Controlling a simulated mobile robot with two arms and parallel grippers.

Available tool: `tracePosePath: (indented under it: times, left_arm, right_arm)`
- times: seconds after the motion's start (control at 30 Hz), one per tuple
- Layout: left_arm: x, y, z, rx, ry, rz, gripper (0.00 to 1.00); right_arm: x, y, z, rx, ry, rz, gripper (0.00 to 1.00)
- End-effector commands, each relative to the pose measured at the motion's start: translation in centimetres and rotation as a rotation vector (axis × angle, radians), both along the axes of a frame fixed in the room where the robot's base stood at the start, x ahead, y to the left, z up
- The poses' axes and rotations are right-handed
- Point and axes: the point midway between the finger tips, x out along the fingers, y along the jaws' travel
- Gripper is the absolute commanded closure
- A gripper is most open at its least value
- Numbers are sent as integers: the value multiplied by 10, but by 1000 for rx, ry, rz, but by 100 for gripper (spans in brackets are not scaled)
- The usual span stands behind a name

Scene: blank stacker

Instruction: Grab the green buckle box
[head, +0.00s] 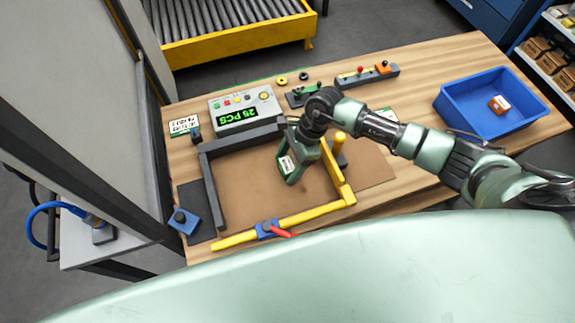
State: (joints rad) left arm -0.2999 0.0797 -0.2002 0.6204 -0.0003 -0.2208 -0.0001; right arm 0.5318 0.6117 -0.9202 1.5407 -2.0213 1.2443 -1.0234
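A green box-like piece with a white label (285,165) is on the brown board, inside the black and yellow frame, in the head view. I take it for the green buckle box. My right gripper (297,153) reaches down from the upper right and is right at this piece, overlapping it in the picture. The fingertips blend with the green piece, so I cannot tell whether they are closed on it. My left gripper is not in view.
The frame has a black side (213,190) and a yellow side (300,217). A grey counter (246,107) reads "25 PCS". A blue tray (463,101) at the right holds a small orange box (499,105). A red-handled clamp (268,229) sits at the front, a grey panel at left.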

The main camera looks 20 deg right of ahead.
Motion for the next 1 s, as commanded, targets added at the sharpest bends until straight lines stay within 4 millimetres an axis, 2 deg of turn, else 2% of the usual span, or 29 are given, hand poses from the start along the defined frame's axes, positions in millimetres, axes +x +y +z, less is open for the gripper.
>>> tracePosePath:
  times: [0.03,0.1,0.2,0.47,0.67,0.87,1.0]
  left_arm:
    - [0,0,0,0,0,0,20]
    - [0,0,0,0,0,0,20]
    - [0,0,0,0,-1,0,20]
    - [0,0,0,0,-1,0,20]
    - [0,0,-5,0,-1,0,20]
    - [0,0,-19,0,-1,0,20]
    - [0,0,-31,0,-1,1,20]
  right_arm:
    - [0,0,0,0,0,0,51]
    - [0,0,0,0,0,0,70]
    - [1,0,1,1,-1,0,93]
    - [1,0,2,1,-2,0,93]
    - [2,0,17,1,-4,0,93]
    - [2,-1,62,0,-10,2,93]
    - [3,0,105,1,-12,2,93]
